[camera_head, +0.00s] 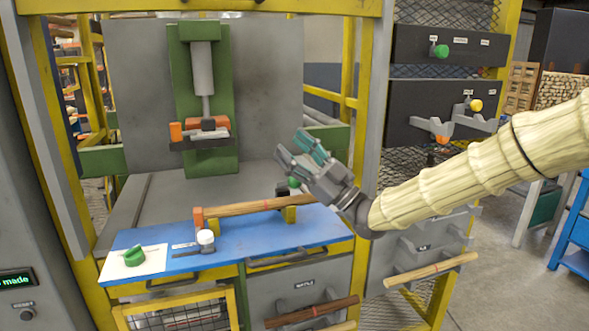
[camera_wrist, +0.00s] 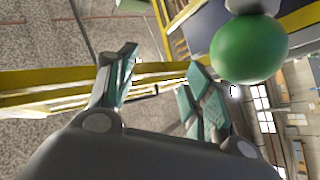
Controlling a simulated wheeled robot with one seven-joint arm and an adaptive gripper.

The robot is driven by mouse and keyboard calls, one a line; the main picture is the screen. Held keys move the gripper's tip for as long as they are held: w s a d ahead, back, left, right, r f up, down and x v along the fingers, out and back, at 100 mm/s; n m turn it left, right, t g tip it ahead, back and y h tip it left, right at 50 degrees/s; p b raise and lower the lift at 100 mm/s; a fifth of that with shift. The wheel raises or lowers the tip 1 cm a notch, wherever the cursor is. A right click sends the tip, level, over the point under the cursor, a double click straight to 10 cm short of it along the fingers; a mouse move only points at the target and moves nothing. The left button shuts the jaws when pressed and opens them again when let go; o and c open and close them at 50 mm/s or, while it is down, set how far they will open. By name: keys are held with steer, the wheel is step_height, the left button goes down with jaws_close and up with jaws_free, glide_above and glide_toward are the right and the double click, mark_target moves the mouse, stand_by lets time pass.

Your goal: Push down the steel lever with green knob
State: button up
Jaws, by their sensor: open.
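My gripper (camera_head: 298,152) is open and empty, held above the right end of the blue worktop. A green ball knob (camera_head: 293,182) shows just below its fingers, beside a small dark block; its stem is mostly hidden. In the wrist view, a large green ball (camera_wrist: 248,48) on a grey stem is close, to the right of and above the open fingers (camera_wrist: 160,68), apart from them. Another green knob (camera_head: 440,51) is on the upper dark panel at the right. I cannot tell for certain which knob the wrist view shows.
A green press (camera_head: 205,90) stands behind. Steel levers with yellow (camera_head: 476,105) and orange (camera_head: 442,139) knobs are at right.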

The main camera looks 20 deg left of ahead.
steer(key=shift+r, duration=1.25)
